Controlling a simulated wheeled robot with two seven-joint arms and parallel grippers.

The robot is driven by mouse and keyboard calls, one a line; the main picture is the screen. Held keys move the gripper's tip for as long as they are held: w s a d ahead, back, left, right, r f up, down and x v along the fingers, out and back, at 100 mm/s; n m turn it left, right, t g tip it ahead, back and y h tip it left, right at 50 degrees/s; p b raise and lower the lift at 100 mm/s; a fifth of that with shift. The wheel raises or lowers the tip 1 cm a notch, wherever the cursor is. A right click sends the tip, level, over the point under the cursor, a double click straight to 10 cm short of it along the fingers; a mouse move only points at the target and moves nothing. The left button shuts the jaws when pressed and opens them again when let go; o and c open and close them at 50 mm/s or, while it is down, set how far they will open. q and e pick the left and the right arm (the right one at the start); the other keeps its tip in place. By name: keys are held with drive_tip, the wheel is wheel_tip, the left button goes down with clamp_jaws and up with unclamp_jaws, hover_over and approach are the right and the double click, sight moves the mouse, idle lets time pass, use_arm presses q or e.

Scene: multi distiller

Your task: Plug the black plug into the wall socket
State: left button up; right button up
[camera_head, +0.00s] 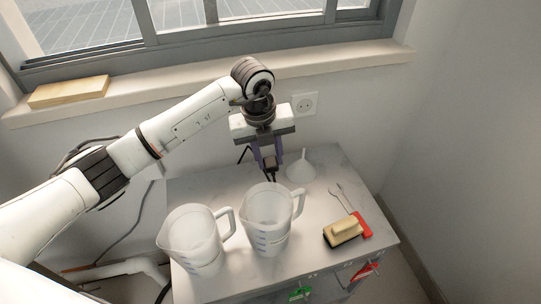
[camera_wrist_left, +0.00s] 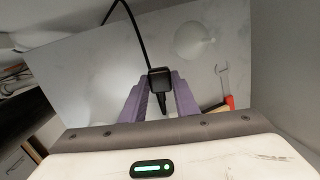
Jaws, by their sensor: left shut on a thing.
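My left gripper (camera_head: 267,164) has purple fingers and is shut on the black plug (camera_head: 270,163), above the back of the table. In the left wrist view the plug (camera_wrist_left: 160,82) sits between the purple fingers (camera_wrist_left: 160,98), with its black cable running up and away to the left. The white wall socket (camera_head: 305,103) is on the wall under the window sill, to the right of and higher in the picture than the plug. The plug is apart from the socket. My right gripper is in neither view.
Two clear measuring jugs (camera_head: 195,240) (camera_head: 268,220) stand on the marble-topped table (camera_head: 222,182). A white funnel (camera_head: 300,170) stands behind them. A wooden block (camera_head: 69,92) rests on the sill.

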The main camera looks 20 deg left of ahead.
use_arm(q)
drive_tip(key=shift+s+r+m, duration=0.1)
drive_tip(key=shift+r+m, duration=0.4)
drive_tip(key=shift+m, duration=0.1)
drive_tip(key=s+a+r+n+g, duration=0.1)
drive_tip(key=s+r+n, duration=0.2)
drive_tip(key=n, duration=0.8)
drive_tip(key=s+a+r+n+g+y, duration=0.1)
drive_tip(key=s+r+n, duration=0.1)
drive_tip(key=s+n, duration=0.6)
drive_tip(key=s+a+r+n+g+y, duration=0.1)
drive_tip(key=s+n, duration=0.4)
drive_tip(key=n, duration=0.9)
drive_tip(key=shift+s+a+r+n, duration=0.15)
drive_tip(key=shift+a+r, duration=0.1)
drive_tip(key=shift+r, duration=0.45)
drive_tip(key=shift+s+a+r+n, duration=0.15)
drive_tip(key=shift+a+r, duration=0.1)
drive_tip(key=shift+r, duration=0.4)
drive_tip(key=shift+s+a+m+y, duration=0.3)
drive_tip(key=shift+s+m, duration=0.2)
drive_tip(key=shift+m, duration=0.6)
